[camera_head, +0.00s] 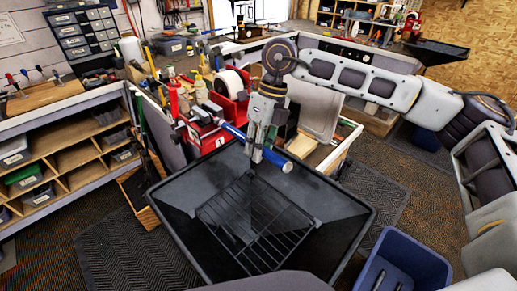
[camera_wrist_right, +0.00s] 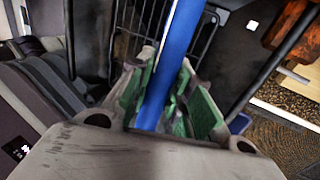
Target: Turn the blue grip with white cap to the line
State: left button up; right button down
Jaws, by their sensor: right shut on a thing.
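The blue grip (camera_head: 234,131) is a slim blue rod sloping down to the right over the black tray. Its white cap (camera_head: 287,167) shows at the lower right end. My right gripper (camera_head: 258,149) is shut around the rod, with blue showing on both sides of it. In the right wrist view the blue grip (camera_wrist_right: 178,45) runs between the green pads of my right gripper (camera_wrist_right: 162,95). The white cap and any line mark cannot be made out there. The rod's upper left end is near the red bench gear. My left gripper is not in view.
The black tray (camera_head: 335,205) with a wire rack (camera_head: 255,225) lies below the grip. A red holder (camera_head: 232,110) with a white roll (camera_head: 230,82) stands behind. A blue bin (camera_head: 415,262) is at the lower right. Wooden shelves (camera_head: 75,158) stand at left.

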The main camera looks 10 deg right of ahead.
jog(key=shift+g+y, duration=0.7)
jog(key=shift+y, duration=0.3)
jog(key=c, duration=1.2)
grip_release()
jog(key=v, duration=1.2)
